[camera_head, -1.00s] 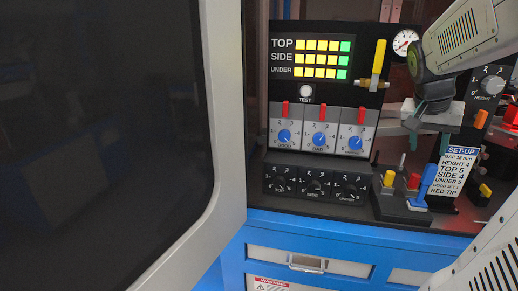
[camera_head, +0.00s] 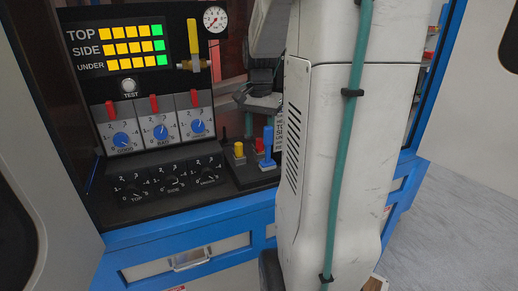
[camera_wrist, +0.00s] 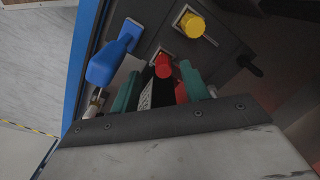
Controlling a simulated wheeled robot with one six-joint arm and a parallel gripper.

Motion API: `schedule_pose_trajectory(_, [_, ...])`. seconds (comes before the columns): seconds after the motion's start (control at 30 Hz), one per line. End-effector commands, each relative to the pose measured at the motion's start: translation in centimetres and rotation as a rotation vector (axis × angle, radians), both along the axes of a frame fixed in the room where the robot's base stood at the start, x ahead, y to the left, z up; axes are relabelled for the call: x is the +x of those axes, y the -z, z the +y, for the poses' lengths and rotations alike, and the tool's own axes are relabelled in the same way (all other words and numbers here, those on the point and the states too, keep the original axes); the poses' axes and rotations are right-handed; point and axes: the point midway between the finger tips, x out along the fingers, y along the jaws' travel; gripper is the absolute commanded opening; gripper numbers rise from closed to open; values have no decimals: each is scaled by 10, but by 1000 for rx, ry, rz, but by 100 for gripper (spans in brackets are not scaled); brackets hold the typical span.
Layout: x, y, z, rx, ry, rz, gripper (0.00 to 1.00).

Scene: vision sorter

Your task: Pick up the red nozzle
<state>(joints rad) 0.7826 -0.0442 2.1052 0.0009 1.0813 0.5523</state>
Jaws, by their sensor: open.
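The red nozzle (camera_wrist: 163,66) stands between the yellow nozzle (camera_wrist: 192,25) and the blue nozzle (camera_wrist: 112,52) in the wrist view. My gripper (camera_wrist: 161,86) is open, with one teal finger on each side near the red nozzle; I cannot tell whether they touch it. In the head view, the yellow nozzle (camera_head: 239,149) and blue nozzle (camera_head: 268,140) show on the black rack. The red nozzle (camera_head: 259,145) is a small patch beside the blue one. My arm covers the area to their right.
The panel (camera_head: 155,125) with blue dials and red levers stands left of the rack. A yellow-handled valve (camera_head: 193,45) is above. A dark metal pin (camera_wrist: 248,65) sticks up near the yellow nozzle. The blue cabinet edge (camera_head: 190,217) runs along the front.

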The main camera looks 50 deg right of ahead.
Motion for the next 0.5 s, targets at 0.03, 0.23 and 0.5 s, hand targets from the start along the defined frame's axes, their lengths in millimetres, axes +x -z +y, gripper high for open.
schedule_pose_trajectory(0.03, [1, 7, -2, 1, 0, 2, 46])
schedule_pose_trajectory(0.23, [5, 36, -9, 1, 0, 2, 46])
schedule_pose_trajectory(0.5, [5, 50, -9, -1, 0, 1, 46])
